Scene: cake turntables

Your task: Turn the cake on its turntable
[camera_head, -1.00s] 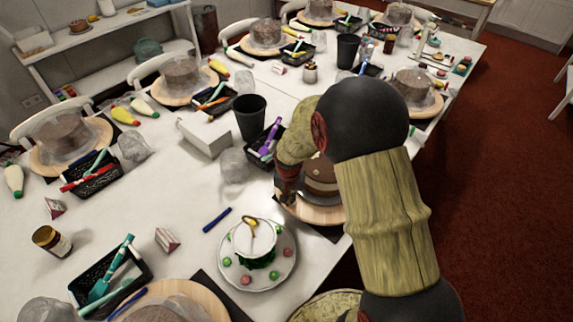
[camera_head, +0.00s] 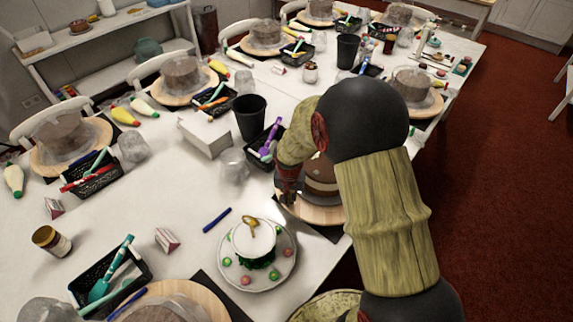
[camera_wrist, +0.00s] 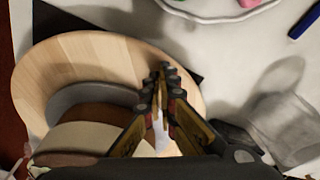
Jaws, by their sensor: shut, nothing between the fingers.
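The layered brown and cream cake (camera_head: 322,178) stands on a round wooden turntable (camera_head: 318,214) at the table's right edge, partly hidden behind my arm. In the wrist view, part of the cake (camera_wrist: 88,138) shows at the lower left on a grey round board, with the pale wooden turntable (camera_wrist: 50,75) around it. My gripper (camera_head: 288,197) is beside the cake, at the turntable's left side in the head view. In the wrist view my gripper (camera_wrist: 166,72) is shut and empty, its tips over the turntable near its rim. I cannot tell if they touch the wood.
A black tool basket (camera_head: 266,146), a clear cup (camera_head: 234,166) and a black cup (camera_head: 250,116) are left of and behind the turntable. Open white table lies to the left.

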